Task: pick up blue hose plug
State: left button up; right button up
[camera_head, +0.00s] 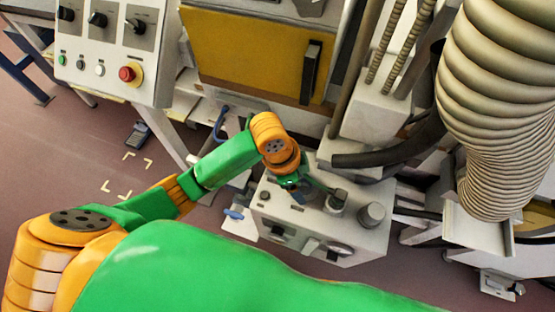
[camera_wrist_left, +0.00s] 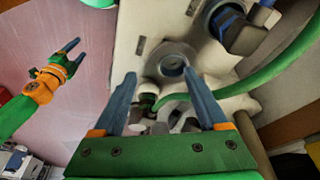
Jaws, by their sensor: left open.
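My left gripper (camera_wrist_left: 160,74) is open, its two blue fingers spread on either side of a round grey socket (camera_wrist_left: 173,66) on a pale panel. I see nothing held between them. In the head view the left gripper (camera_head: 305,190) is small and partly hidden by its wrist, over the top of a grey-white box (camera_head: 325,235). Blue parts show at a dark grey fitting (camera_wrist_left: 240,32) at the top of the wrist view. I cannot tell for certain whether these are the blue hose plug. My right gripper (camera_wrist_left: 68,56) shows at the left of the wrist view, its fingers apart and empty.
A green hose (camera_wrist_left: 270,75) curves across the panel beside my left fingers. Round grey knobs (camera_head: 371,214) stand on the box. A dark hose (camera_head: 395,150) and a large ribbed duct (camera_head: 500,90) crowd the right.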

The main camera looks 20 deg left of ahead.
pick_arm(q)
jog(key=w+a+r+m+y, duration=0.1)
jog(key=w+a+r, duration=0.1)
jog(key=a+r, duration=0.1)
jog(key=w+a+r+m+g+y, duration=0.1)
jog(key=w+a+r+m+y, duration=0.1)
jog(key=w+a, duration=0.1)
jog(key=shift+w+r, duration=0.2)
jog(key=shift+r, duration=0.2)
jog(key=f, duration=0.2)
jog(key=f+p, duration=0.1)
jog(key=f, duration=0.1)
jog(key=a+f, duration=0.1)
jog(key=f, duration=0.2)
jog(key=shift+w, duration=0.25)
jog(key=shift+r, duration=0.1)
grip_shut()
